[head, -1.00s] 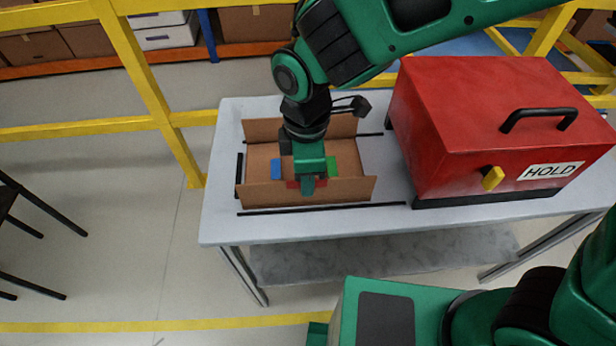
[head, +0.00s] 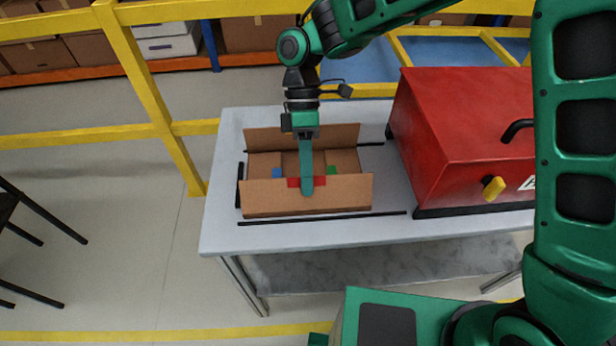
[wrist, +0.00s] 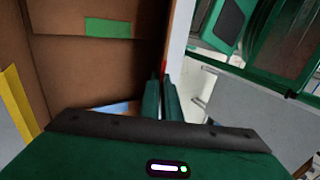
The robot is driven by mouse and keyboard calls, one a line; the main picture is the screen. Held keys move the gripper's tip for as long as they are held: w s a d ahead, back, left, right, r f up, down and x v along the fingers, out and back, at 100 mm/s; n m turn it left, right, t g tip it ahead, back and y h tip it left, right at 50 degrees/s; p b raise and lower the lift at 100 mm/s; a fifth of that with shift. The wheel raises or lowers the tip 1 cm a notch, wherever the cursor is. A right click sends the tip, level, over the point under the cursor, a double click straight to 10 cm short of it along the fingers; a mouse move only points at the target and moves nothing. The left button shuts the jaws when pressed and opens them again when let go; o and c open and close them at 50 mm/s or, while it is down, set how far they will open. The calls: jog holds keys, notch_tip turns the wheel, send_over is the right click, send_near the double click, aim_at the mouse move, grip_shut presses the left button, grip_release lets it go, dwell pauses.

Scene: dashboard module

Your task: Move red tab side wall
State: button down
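An open cardboard box (head: 336,193) stands on the table. Its near side wall carries a red tab (head: 293,182). This wall stands up with its top edge level. My gripper (head: 307,185) points down at the middle of this wall; one finger hangs in front of it and covers part of the red tab. In the wrist view, the two green fingers (wrist: 162,98) are close together, with a bit of red (wrist: 164,67) at the wall edge between them. They look shut on the wall. A blue tab (head: 276,173) and a green tab (head: 331,170) show inside the box.
Black strips (head: 322,217) lie on the table (head: 226,160) around the box. A red case (head: 445,130) with a yellow latch (head: 493,187) stands to the right. Yellow rails (head: 150,90) run behind. Free tabletop lies to the left of the box.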

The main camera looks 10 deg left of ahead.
jog(key=shift+w+f+g, duration=0.2)
jog(key=shift+w+g, duration=0.05)
jog(key=shift+g, duration=0.25)
dwell(0.3)
jog(key=c, duration=2)
grip_release()
jog(key=shift+a, duration=0.1)
jog(key=v, duration=1)
jog(key=shift+w+a+r, duration=0.15)
jog(key=shift+w, duration=0.25)
